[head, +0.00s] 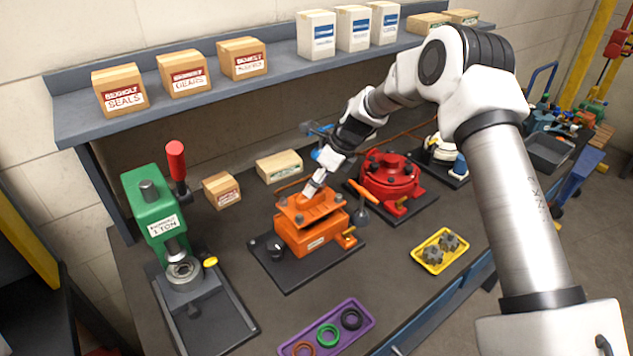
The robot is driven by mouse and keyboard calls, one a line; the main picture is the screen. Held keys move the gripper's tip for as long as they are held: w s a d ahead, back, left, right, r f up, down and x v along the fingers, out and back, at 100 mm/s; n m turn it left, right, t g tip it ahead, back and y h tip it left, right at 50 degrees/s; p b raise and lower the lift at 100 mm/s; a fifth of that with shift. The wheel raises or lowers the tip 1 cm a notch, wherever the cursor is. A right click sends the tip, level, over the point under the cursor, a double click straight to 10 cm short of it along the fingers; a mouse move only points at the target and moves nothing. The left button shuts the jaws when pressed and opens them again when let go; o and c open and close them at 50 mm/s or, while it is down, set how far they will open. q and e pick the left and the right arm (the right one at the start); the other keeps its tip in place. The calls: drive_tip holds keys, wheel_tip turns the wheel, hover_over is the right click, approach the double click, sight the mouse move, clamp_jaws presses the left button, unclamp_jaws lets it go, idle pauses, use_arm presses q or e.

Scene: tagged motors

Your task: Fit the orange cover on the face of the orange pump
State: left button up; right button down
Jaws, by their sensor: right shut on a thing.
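The orange pump (311,240) stands on a dark base plate in the middle of the bench. The orange cover (301,210) is a flat plate with a raised part in its middle, and it lies over the pump's top face. Whether it touches the face or hangs just above it, I cannot tell. My right gripper (314,186) reaches down from the upper right and is shut on the cover's raised part. The fingertips are small in the picture and partly hidden. My left gripper is not in view.
A red pump (390,178) stands close to the right, beside my right arm. A green press (155,215) is at the left. A purple tray (365,325) with rings and a yellow tray (422,258) with dark parts lie in front. Small boxes (279,166) stand behind.

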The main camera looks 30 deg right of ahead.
sight(321, 191)
drive_tip(key=shift+f+b, duration=0.8)
drive_tip(key=shift+f, duration=1.35)
drive_tip(key=shift+c, duration=1.4)
unclamp_jaws()
drive_tip(key=shift+o, duration=0.7)
drive_tip(key=shift+s, duration=0.1)
wheel_tip(321, 191, up, 6)
drive_tip(key=p, duration=0.7)
drive_tip(key=shift+r, duration=0.1)
